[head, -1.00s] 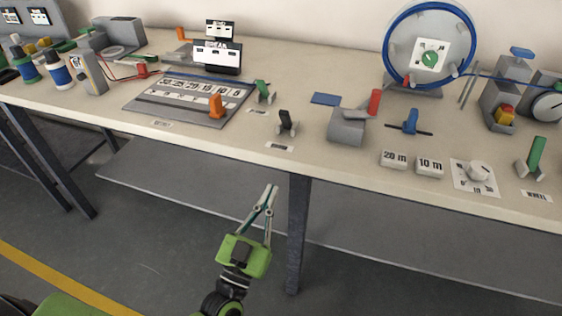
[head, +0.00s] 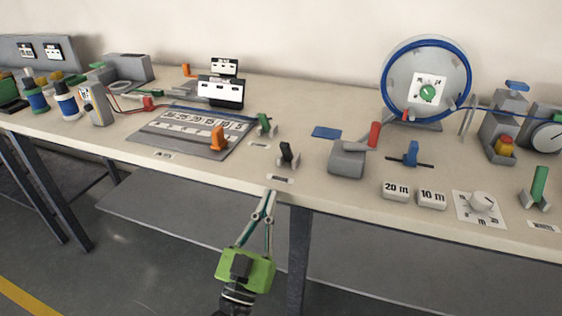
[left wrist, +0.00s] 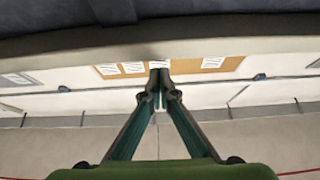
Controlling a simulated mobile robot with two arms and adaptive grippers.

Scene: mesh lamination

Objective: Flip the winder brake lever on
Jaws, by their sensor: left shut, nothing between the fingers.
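Several small upright levers stand on the bench: a black one (head: 288,155) near the front edge, a green one (head: 264,124) behind it, and a green one (head: 539,187) at the far right. Each has a small label, too small to read, so I cannot tell which is the winder brake lever. My left gripper (head: 268,194) is shut and empty at the bench's front edge, just below the black lever's label and apart from the lever. Its fingertips also meet in the left wrist view (left wrist: 160,80), with no lever visible there. My right gripper is not in view.
Near the black lever are an orange-handled slider (head: 218,138) on a scale plate and a grey block (head: 347,160) with a red handle. A blue-rimmed wheel (head: 385,85) stands at the back right. The bench (head: 325,208) has clear surface between the fixtures.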

